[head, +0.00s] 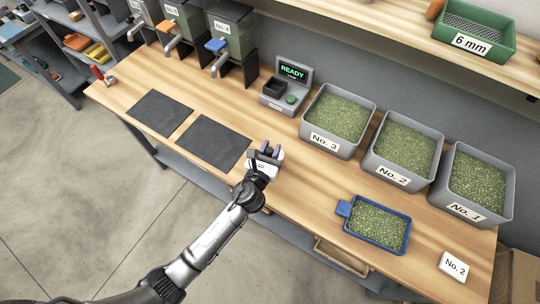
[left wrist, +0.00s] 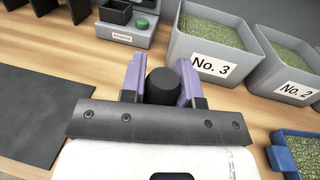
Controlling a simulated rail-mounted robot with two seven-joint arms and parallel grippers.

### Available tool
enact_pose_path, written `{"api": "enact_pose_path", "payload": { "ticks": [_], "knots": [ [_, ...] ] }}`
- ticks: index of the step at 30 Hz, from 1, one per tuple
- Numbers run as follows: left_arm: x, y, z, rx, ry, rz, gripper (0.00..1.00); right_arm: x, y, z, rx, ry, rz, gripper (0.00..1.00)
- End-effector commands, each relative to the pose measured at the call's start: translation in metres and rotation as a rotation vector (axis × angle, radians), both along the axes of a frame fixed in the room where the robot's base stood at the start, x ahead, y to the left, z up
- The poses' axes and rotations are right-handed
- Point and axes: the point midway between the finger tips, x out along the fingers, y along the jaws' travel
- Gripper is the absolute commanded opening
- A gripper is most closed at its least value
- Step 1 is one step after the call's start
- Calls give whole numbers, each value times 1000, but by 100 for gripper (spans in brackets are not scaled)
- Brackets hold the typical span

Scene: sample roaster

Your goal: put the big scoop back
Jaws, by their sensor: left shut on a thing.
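My left gripper (head: 268,150) is above the front part of the wooden bench, just right of the dark mats. In the left wrist view its two purple fingers are shut on a black, round-ended handle (left wrist: 162,86). The rest of the held thing is hidden behind the gripper, so I cannot see a scoop bowl or tell for certain that it is the big scoop. No other scoop is clearly visible. My right gripper is not in view.
Grey bins No. 3 (head: 318,147), No. 2 (head: 372,169) and No. 1 (head: 440,199) hold green beans. A blue tray of beans (head: 347,226) and a No. 2 card (head: 453,267) are at right. The scale (head: 273,103) reads READY. Two dark mats (head: 214,145) lie left.

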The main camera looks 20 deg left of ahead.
Motion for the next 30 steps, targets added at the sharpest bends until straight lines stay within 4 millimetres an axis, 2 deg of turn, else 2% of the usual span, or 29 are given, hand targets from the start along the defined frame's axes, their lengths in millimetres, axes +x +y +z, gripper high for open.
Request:
{"api": "enact_pose_path", "payload": {
  "ticks": [7, 15, 29, 30],
  "knots": [
    [1, 4, -8, -3, -1, 0, 1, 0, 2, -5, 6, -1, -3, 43],
    [1, 3, -42, -4, -1, 0, 1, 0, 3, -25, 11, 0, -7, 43],
    [1, 4, -47, 0, -2, -1, 1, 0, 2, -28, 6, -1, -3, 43],
    [1, 4, -46, 0, -1, -1, 32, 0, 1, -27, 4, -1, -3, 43]
  ]
}}
